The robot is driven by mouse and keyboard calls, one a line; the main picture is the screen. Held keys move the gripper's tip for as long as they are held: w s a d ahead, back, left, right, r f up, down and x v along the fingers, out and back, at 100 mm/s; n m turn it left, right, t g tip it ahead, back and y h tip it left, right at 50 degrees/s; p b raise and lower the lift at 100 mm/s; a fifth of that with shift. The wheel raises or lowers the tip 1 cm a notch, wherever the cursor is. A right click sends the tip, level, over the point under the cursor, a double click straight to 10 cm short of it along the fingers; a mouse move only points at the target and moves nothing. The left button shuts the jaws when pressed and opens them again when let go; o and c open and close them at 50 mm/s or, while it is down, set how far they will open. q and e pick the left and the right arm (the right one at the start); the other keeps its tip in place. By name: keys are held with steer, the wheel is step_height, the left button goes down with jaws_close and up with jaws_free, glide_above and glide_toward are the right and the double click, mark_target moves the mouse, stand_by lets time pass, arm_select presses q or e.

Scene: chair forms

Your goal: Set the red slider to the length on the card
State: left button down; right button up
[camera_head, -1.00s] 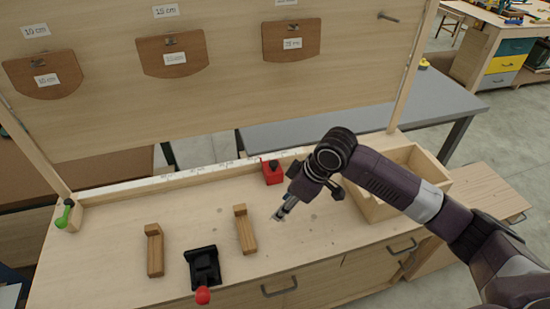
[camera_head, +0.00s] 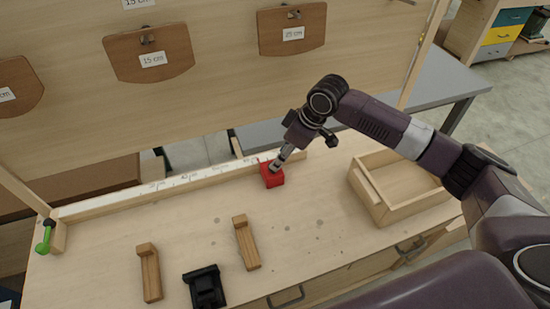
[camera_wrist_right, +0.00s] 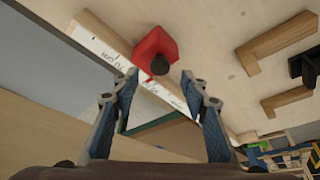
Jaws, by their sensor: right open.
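The red slider (camera_head: 273,178) sits at the right part of the white ruler rail (camera_head: 150,190) along the back of the bench. It is a red block with a dark knob, clear in the right wrist view (camera_wrist_right: 155,50). My right gripper (camera_head: 278,164) is over the slider in the head view. In the right wrist view its two fingers (camera_wrist_right: 157,82) are apart, with the slider's knob between and beyond their tips. Contact cannot be told. Cards hang on the board; one reads 15 cm (camera_head: 152,60), another appears to read 25 cm (camera_head: 293,34). My left gripper is not seen.
Two L-shaped wooden pieces (camera_head: 149,275) (camera_head: 245,243) and a black clamp (camera_head: 205,288) stand on the bench front. A green-handled part (camera_head: 44,236) is at the rail's left end. An open wooden box (camera_head: 385,208) stands at right.

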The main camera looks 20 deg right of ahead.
steer(key=x, duration=0.3)
steer(key=shift+w+a+f+p, duration=0.1)
steer(key=shift+a+f+p, duration=0.05)
steer(key=shift+f+p, duration=0.25)
steer(key=shift+w+a+f, duration=0.1)
steer(key=shift+w+f, duration=0.1)
steer(key=shift+f, duration=0.3)
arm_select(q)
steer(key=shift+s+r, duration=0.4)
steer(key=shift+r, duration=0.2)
arm_select(e)
jaws_close()
